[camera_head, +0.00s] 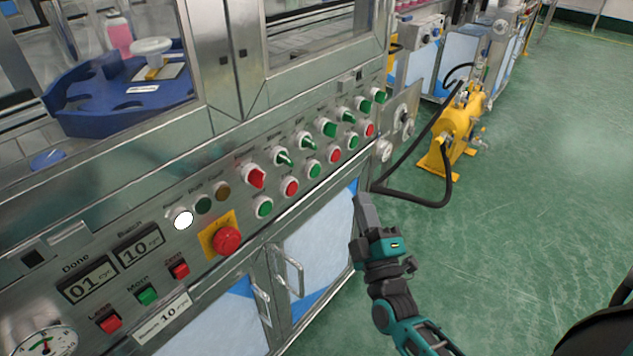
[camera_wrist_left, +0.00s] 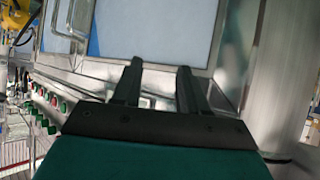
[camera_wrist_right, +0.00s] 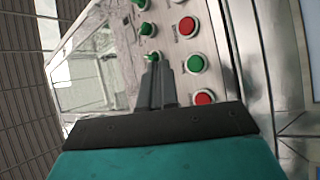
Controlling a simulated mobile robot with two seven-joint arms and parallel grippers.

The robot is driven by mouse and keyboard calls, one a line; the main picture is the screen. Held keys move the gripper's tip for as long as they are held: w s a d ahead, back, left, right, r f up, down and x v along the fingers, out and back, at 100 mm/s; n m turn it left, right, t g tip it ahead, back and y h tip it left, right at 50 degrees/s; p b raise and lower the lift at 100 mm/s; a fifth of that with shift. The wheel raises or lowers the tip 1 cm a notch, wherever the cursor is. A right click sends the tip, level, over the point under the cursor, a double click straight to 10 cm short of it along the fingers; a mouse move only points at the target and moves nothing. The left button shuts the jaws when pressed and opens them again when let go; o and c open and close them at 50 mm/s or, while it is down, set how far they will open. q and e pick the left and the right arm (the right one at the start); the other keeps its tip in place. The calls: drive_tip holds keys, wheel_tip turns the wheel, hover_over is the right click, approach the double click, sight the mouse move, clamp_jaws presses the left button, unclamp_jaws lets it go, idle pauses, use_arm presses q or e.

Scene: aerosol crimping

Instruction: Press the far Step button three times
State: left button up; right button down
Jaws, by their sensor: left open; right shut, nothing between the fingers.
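The control panel carries rows of buttons and knobs; their labels are too small to read, so I cannot tell for sure which is the far Step button. A red button (camera_head: 370,130) ends the lower row. My right gripper (camera_head: 363,205) is shut and empty, in front of the cabinet below the far end of the rows. In the right wrist view its fingers (camera_wrist_right: 157,80) overlap the panel near a green knob (camera_wrist_right: 152,57). My left gripper (camera_wrist_left: 160,72) is open and empty, facing a cabinet door.
A red emergency button (camera_head: 227,239) on a yellow plate and door handles (camera_head: 288,270) stick out from the cabinet.

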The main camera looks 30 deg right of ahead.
sight(315, 171)
drive_tip(key=shift+d+r+h, duration=0.1)
drive_tip(key=shift+d+h, duration=0.45)
drive_tip(key=shift+h, duration=0.15)
drive_tip(key=shift+w, duration=0.1)
drive_tip(key=w+a+b, duration=0.3)
drive_tip(key=w, duration=0.5)
drive_tip(key=shift+a, duration=0.2)
idle(0.8)
idle(0.6)
